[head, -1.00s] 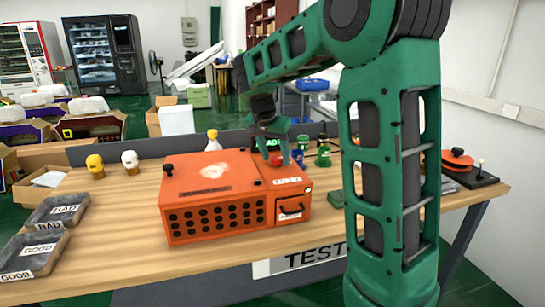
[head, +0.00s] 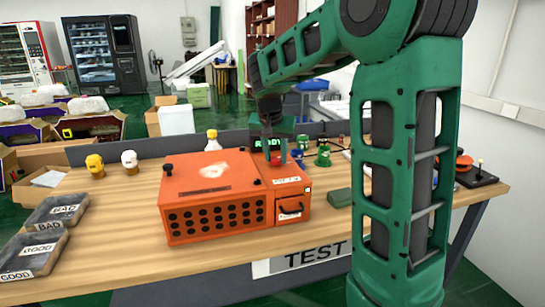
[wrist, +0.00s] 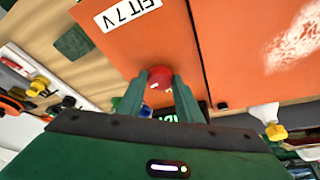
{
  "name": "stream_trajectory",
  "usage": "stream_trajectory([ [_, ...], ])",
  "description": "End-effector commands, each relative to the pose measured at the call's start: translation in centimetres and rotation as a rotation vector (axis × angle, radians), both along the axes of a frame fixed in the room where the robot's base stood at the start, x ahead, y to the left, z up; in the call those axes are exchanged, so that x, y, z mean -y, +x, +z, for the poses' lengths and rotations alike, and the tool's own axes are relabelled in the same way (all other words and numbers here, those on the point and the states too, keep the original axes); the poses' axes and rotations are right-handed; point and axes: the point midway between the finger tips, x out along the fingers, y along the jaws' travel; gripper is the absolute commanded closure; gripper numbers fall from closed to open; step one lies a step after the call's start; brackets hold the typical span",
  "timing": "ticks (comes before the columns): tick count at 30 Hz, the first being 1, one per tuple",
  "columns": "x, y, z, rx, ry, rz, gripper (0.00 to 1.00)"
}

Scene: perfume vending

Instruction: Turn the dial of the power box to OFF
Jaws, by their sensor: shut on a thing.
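The power box is the orange box (head: 215,195) on the wooden table in the head view, with round black holes in its front. Its red dial (head: 276,158) is on the top near the right rear. In the wrist view the red dial (wrist: 159,86) sits between the two green fingers. My gripper (head: 279,156) points down over the dial, and its fingertips (wrist: 162,82) are shut on it from both sides. A white label (wrist: 128,10) lies beside the dial on the orange top. I cannot read the dial's setting.
Yellow and white small heads (head: 94,165) and trays marked GOOD and BAD (head: 52,225) are at the left. A green block (head: 339,197) lies right of the box. A green READY display (head: 268,143) and small coloured bottles (head: 323,155) stand behind it.

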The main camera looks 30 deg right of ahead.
Motion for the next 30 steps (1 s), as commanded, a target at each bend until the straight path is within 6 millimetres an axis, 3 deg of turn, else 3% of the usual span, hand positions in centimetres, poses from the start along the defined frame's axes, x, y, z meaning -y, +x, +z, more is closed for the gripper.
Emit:
stream_trajectory([
  [30,0.94,-0.13,0.16,0.005,-0.002,0.962,0.90],
])
